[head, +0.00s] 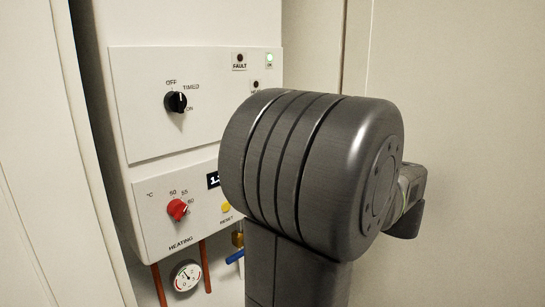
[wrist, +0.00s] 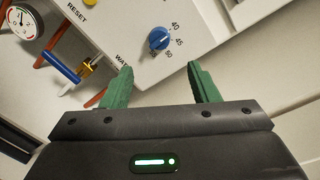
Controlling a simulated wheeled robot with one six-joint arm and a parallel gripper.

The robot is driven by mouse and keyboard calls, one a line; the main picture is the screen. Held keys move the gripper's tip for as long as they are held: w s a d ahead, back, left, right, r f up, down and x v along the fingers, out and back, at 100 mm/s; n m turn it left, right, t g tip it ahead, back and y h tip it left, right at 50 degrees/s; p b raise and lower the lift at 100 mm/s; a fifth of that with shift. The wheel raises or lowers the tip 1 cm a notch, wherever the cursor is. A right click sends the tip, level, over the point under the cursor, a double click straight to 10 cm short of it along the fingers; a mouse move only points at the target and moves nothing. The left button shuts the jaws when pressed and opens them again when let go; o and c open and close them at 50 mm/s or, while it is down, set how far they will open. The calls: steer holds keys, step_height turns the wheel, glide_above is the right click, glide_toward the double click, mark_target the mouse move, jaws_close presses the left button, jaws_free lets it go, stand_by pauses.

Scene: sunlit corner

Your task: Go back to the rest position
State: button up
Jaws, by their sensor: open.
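My gripper (wrist: 160,88) shows in the wrist view with its two green fingers apart and nothing between them. Beyond the fingertips is the white boiler panel, with a blue knob (wrist: 159,39) marked 40, 45 and 50 just above the gap. I cannot tell the distance, but the fingers do not appear to touch the knob. In the head view my arm fills the middle and right and hides the gripper's fingers and the right part of the boiler (head: 145,135).
Below are a pressure gauge (head: 186,275), copper pipes (head: 205,266) and a blue valve handle (head: 235,257). Plain wall (head: 465,120) lies right.

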steer(key=r+x, duration=0.1)
steer(key=x, duration=1)
steer(key=shift+s+d+f+m+y+p, duration=0.2)
steer(key=shift+s+d+m+p, duration=0.25)
steer(key=shift+m+p, duration=1.4)
steer(key=shift+s+d+f+m+y+p, duration=0.1)
steer(key=shift+s+d+f+m+p, duration=0.3)
steer(key=shift+m+p, duration=1.45)
steer(key=shift+s+d+f+m+y+p, duration=0.1)
steer(key=shift+s+d+m+p, duration=0.35)
steer(key=shift+m+p, duration=1.4)
steer(key=shift+r+n+p, duration=0.1)
steer(key=shift+n+p, duration=0.45)
